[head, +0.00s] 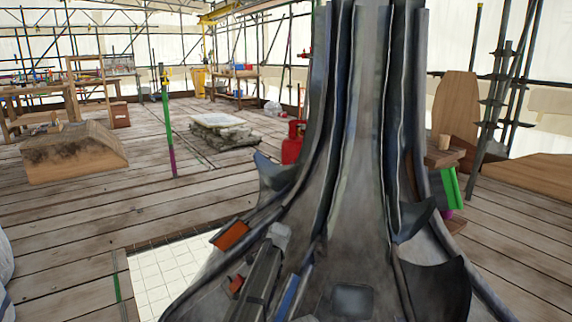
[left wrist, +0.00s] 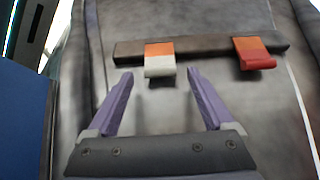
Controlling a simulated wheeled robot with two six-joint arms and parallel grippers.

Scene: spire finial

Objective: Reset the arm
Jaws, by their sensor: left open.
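A tall grey metal spire (head: 355,150) with flared ribs and a wide curling base fills the middle of the head view. My left gripper (left wrist: 160,74) has purple fingers spread apart, with nothing held between them. In the left wrist view it faces a worn grey metal surface (left wrist: 195,18). On that surface is a dark bar (left wrist: 205,46) with an orange and white clip (left wrist: 159,60) and an orange and red clip (left wrist: 253,53). The white-ended clip lies between the fingertips in the picture; I cannot tell the distance. My right gripper is not in view.
A blue panel (left wrist: 25,120) stands at the left of the wrist view. A wooden block (head: 75,155), a stone slab stack (head: 222,132), a red gas bottle (head: 292,143) and a green and purple post (head: 167,120) stand around. Plank floor is open at left.

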